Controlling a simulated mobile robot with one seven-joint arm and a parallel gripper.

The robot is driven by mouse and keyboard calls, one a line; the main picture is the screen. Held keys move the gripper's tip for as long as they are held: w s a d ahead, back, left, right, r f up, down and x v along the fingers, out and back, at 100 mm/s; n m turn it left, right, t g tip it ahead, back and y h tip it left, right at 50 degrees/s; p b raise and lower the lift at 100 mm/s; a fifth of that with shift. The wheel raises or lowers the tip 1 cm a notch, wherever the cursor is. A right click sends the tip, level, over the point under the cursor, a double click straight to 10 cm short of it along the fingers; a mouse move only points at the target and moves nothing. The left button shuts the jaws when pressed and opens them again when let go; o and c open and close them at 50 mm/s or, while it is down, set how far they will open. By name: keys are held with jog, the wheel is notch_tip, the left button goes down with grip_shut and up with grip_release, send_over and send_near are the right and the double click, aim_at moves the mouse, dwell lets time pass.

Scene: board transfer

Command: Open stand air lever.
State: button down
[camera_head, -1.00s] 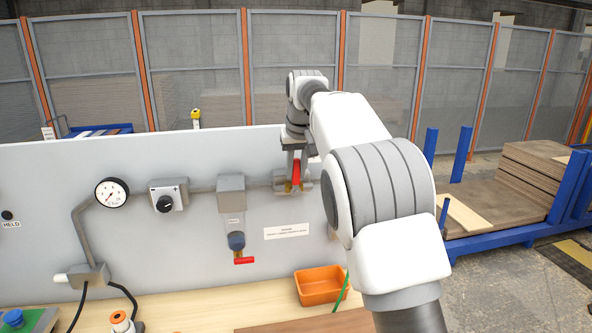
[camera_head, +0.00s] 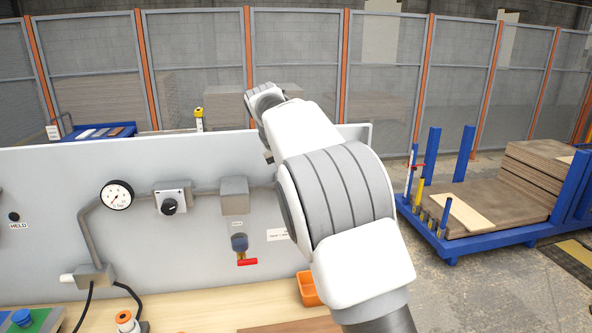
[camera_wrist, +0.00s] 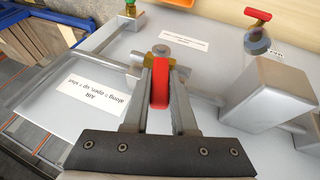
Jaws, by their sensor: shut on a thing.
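The red air lever (camera_wrist: 160,88) is on a brass valve (camera_wrist: 178,65) in the pipe (camera_wrist: 207,93) on the grey panel. It lies between the two fingers of my gripper (camera_wrist: 163,72), which is shut on it. In the wrist view the lever points toward the picture's bottom, across the slanting pipe. A label (camera_wrist: 95,97) beside it, upside down here, reads AIR, along open, up shut. In the head view my arm hides the lever, the valve and the gripper.
A grey box (camera_head: 235,195) and a pressure gauge (camera_head: 117,195) are on the panel (camera_head: 60,180). Below the box hangs a blue part with a red handle (camera_head: 247,262). An orange bin (camera_head: 308,288) stands on the bench, partly behind my arm.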

jog(key=shift+s+a+f+n+t+h+b, duration=0.15)
jog(key=shift+a+f+n+t+h, duration=0.35)
jog(key=shift+h, duration=0.75)
jog(key=shift+s+a+f+n+t+h+b, duration=0.15)
jog(key=shift+a+f+t+h+b, duration=0.25)
jog(key=shift+a+h, duration=0.55)
jog(key=shift+a+f+n+t+h+b, duration=0.1)
jog(key=shift+a+f+n+t+h, duration=0.35)
jog(key=shift+h, duration=1.05)
jog(key=shift+d, duration=0.1)
jog(key=c, duration=0.7)
grip_release()
jog(key=shift+f, duration=0.1)
jog(key=shift+d+g, duration=0.1)
jog(key=shift+g, duration=0.15)
